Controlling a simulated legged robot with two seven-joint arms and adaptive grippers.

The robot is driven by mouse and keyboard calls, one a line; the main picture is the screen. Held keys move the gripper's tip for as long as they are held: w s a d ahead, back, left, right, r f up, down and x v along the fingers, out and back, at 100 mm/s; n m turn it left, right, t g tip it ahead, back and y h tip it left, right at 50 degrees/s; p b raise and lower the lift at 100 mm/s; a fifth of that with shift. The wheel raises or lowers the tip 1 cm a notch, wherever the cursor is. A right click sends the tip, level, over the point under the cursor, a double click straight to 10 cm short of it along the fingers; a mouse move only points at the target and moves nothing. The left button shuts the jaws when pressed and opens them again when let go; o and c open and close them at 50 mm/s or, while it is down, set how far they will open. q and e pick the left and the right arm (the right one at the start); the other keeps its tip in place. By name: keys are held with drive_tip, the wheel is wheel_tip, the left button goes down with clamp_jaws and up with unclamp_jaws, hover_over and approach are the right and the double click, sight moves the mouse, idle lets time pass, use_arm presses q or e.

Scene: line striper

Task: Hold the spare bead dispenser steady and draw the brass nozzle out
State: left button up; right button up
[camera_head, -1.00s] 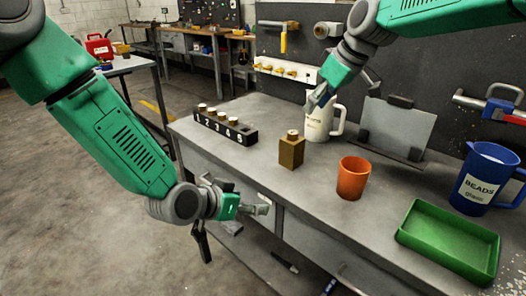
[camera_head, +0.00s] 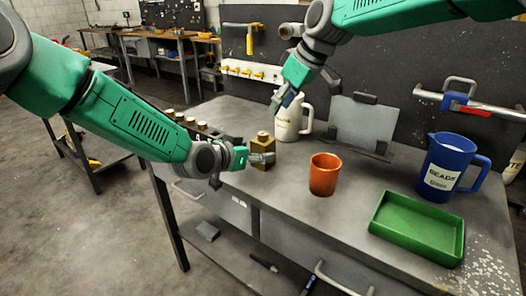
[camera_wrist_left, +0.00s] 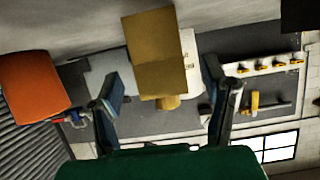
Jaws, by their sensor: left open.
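The spare bead dispenser appears to be the brown-gold block (camera_head: 262,164) standing upright on the bench. A short brass nozzle (camera_head: 263,135) sticks up from its top. In the left wrist view the block (camera_wrist_left: 152,42) appears upside down with its nozzle (camera_wrist_left: 168,103). My left gripper (camera_head: 243,169) is open at the block's left side, and one finger overlaps the block in the head view. In the wrist view the block lies between the finger lines; contact cannot be told. My right gripper (camera_head: 282,102) is above and behind the block, in front of the white jug; its finger opening is unclear.
A white jug (camera_head: 288,124) stands behind the block. An orange cup (camera_head: 325,174) is to its right, with a green tray (camera_head: 417,226) and blue bead jug (camera_head: 452,167) farther right. A numbered rack (camera_head: 203,131) of brass pieces is partly hidden behind my left arm.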

sight(257, 151)
use_arm(q)
drive_tip(key=x, duration=0.3)
drive_tip(key=shift+w+a+f, duration=0.1)
drive_tip(key=shift+w, duration=0.1)
drive_tip(key=shift+w+d+f, duration=0.15)
drive_tip(key=shift+w+d, duration=0.1)
drive_tip(key=shift+d, duration=0.35)
use_arm(e)
drive_tip(key=shift+d, duration=0.2)
use_arm(q)
drive_tip(key=shift+a, duration=0.2)
clamp_jaws()
use_arm(e)
drive_tip(key=shift+o, duration=0.5)
drive_tip(key=shift+a, duration=0.25)
use_arm(q)
drive_tip(key=shift+a, duration=0.1)
use_arm(e)
drive_tip(key=shift+o, duration=1.1)
drive_tip(key=shift+t+y, duration=0.7)
drive_tip(key=shift+y, duration=0.2)
drive_tip(key=shift+w+a+f, duration=0.45)
drive_tip(key=shift+a+f, duration=0.2)
drive_tip(key=shift+f, duration=1)
drive_tip(key=shift+w+a+f, duration=0.4)
drive_tip(key=shift+a+f, duration=0.2)
drive_tip(key=shift+f, duration=1)
drive_tip(key=shift+w+a+f, duration=0.45)
drive_tip(key=shift+a+f, duration=0.2)
drive_tip(key=shift+f, duration=1)
